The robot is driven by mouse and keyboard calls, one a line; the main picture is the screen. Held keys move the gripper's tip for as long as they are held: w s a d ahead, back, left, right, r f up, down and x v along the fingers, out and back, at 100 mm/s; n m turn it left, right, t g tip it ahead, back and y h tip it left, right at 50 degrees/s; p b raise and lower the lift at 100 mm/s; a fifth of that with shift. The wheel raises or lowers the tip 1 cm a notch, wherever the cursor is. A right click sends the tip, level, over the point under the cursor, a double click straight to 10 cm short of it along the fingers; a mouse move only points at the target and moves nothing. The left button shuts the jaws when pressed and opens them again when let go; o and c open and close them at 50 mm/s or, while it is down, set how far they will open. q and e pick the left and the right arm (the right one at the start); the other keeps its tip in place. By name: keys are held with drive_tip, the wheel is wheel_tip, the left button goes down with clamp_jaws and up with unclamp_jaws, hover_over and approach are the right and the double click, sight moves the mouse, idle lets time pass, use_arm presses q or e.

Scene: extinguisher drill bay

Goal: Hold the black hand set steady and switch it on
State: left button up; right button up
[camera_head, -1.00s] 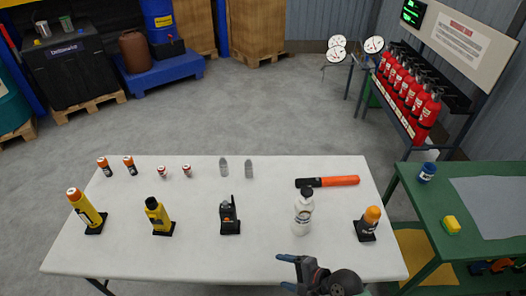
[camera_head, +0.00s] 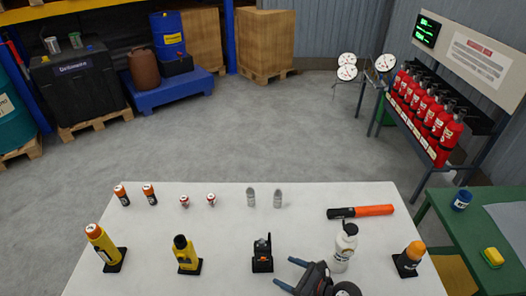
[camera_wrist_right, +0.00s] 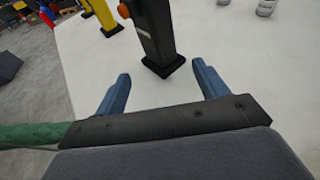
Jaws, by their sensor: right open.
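The black hand set (camera_head: 262,262) stands upright on a small black base near the middle of the white table (camera_head: 220,222). In the right wrist view its dark body (camera_wrist_right: 155,30) rises beyond my fingers, with an orange knob on its upper left side; its top is cut off. My right gripper (camera_head: 284,274) is open and empty, just right of and nearer than the hand set. In the wrist view its blue fingers (camera_wrist_right: 161,72) spread to either side of the hand set's base, short of it and not touching. My left gripper is not in view.
A yellow torch-like item (camera_head: 185,254) stands left of the hand set.

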sight(270, 264)
drive_tip(key=x, duration=0.4)
drive_tip(key=shift+w+a+f+b, duration=0.15)
drive_tip(key=shift+w+a+b, duration=0.1)
drive_tip(key=shift+a+b, duration=0.05)
drive_tip(key=shift+p+x, duration=0.35)
drive_tip(key=shift+x, duration=0.45)
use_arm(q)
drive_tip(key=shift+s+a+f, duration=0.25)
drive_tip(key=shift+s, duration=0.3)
use_arm(e)
drive_tip(key=shift+x, duration=1.4)
drive_tip(key=c, duration=0.7)
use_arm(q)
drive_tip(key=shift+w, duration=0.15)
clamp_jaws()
use_arm(e)
drive_tip(key=shift+c, duration=0.3)
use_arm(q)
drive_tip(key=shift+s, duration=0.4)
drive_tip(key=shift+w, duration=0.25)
